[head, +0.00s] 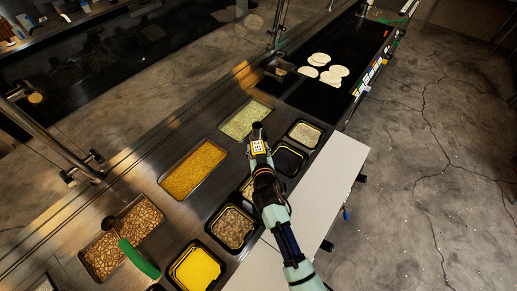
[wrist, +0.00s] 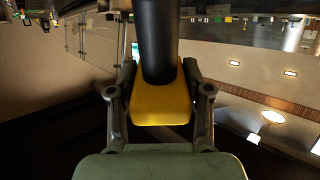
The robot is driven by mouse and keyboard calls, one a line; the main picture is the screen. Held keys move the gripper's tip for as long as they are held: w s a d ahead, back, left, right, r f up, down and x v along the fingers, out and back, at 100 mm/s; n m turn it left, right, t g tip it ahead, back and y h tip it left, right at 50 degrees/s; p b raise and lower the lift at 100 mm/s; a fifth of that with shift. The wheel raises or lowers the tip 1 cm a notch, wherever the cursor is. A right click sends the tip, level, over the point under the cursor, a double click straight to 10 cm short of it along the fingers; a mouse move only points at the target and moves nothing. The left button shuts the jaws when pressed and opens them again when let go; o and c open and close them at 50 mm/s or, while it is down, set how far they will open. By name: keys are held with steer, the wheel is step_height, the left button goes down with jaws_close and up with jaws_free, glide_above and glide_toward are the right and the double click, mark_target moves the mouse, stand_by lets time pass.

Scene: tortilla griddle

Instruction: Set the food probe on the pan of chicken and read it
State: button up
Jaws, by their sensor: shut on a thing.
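My gripper (head: 262,163) is shut on the food probe (head: 258,147), which has a yellow body with a small light display and a dark end. The display's characters are too small to read surely. In the wrist view the probe (wrist: 160,106) sits between both fingers (wrist: 160,82), its black cylinder pointing away. In the head view it overlaps the counter by the shredded green pan, apparently held above it. A black-rimmed pan of brown chunks (head: 232,227) and a larger pan of brown pieces (head: 128,238) show; I cannot tell which is chicken. Another pan is partly hidden under my arm.
A green-handled utensil (head: 138,258) lies across the larger brown pan. Yellow shredded food (head: 193,169), green shredded food (head: 244,120) and a pale-filled pan (head: 305,134) are nearby. The black griddle (head: 350,45) holds several tortillas (head: 320,59). A pale ledge (head: 335,175) runs along the right.

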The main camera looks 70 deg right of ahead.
step_height(320, 180, down, 11)
steer(key=b, duration=0.9)
steer(key=shift+b, duration=0.35)
stand_by(1.8)
step_height(320, 180, up, 12)
steer(key=p, duration=0.9)
steer(key=shift+f+p, duration=0.1)
steer(key=shift+p, duration=0.3)
steer(key=shift+f, duration=0.1)
